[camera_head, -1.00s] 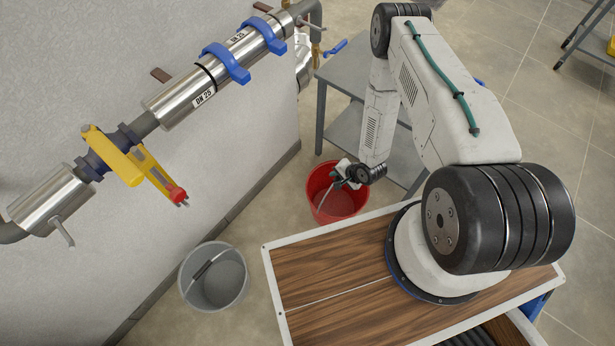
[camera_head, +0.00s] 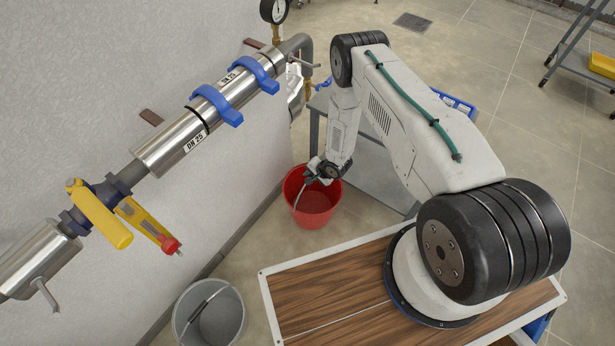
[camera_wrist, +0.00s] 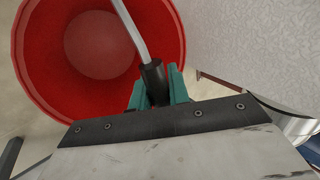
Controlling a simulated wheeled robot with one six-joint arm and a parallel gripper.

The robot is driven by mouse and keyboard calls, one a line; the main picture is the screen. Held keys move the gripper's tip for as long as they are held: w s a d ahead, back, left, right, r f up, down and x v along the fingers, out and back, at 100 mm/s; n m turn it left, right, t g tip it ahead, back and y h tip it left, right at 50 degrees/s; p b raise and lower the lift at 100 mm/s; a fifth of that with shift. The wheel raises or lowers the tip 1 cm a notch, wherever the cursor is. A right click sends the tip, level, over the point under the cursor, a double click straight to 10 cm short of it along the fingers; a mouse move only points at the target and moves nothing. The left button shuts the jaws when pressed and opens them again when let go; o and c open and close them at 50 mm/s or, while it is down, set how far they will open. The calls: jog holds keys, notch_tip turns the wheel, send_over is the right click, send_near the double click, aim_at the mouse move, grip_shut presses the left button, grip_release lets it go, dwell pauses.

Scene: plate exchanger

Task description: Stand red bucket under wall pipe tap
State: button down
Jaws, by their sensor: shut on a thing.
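The red bucket (camera_head: 322,201) is upright and empty, between the wall and the grey table. The wall pipe (camera_head: 170,145) runs along the wall. A brass fitting with a blue lever (camera_head: 322,86) is at its far end, above and behind the bucket, partly hidden.
A grey bucket (camera_head: 208,318) stands on the floor near the wall. The grey table (camera_head: 372,160) stands close to the red bucket. A yellow-handled valve (camera_head: 102,218) sticks out from the near pipe. Bare floor lies between the two buckets.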

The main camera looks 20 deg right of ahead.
jog(key=shift+w+a+f, duration=0.1)
jog(key=shift+w+f, duration=0.5)
jog(key=shift+f, duration=0.35)
jog(key=shift+w+a+f, duration=0.1)
jog(key=shift+w+f, duration=0.45)
jog(key=shift+f, duration=0.35)
jog(key=c, duration=1.3)
grip_release()
jog(key=v, duration=1.2)
jog(key=shift+r, duration=0.1)
